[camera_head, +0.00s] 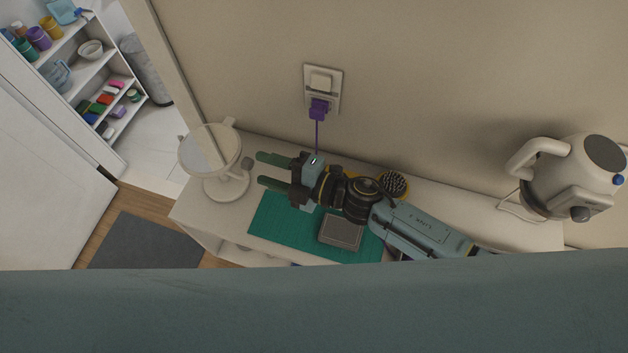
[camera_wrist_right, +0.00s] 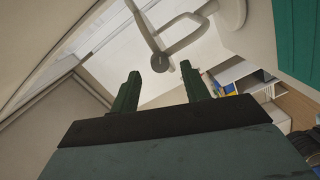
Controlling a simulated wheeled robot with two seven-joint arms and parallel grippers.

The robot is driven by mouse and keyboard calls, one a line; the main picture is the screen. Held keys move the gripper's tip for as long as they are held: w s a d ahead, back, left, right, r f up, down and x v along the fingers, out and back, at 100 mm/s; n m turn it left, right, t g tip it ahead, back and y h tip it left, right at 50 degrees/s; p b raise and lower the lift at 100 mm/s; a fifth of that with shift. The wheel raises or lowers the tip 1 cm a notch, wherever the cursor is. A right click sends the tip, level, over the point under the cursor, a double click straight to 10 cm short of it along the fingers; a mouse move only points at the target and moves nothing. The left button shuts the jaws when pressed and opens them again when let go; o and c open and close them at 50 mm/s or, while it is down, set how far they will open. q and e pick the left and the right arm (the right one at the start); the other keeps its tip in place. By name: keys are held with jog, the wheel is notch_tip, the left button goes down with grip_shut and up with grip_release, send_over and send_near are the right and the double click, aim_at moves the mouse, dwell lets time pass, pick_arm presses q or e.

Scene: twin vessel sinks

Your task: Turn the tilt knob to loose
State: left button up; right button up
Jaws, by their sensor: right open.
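A round white tilting mirror (camera_head: 209,150) stands on the counter at the left, on a white base. Its dark grey tilt knob (camera_head: 247,163) sticks out from the side of the frame towards my right gripper. My right gripper (camera_head: 260,169) is open and empty, its two green fingers pointing at the knob with a small gap between. In the right wrist view the knob (camera_wrist_right: 160,62) shows end-on, just ahead of and roughly midway between the fingertips (camera_wrist_right: 160,80). The knob's marking is too small to read. My left gripper is not in view.
A green mat (camera_head: 275,222) with a grey box (camera_head: 341,231) lies below my right arm. A dark-bristled brush (camera_head: 393,184) is behind the arm. A white kettle-like appliance (camera_head: 574,178) stands at the right. A purple plug (camera_head: 319,108) sits in the wall outlet.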

jog(key=b+v, duration=0.1)
jog(key=v, duration=1)
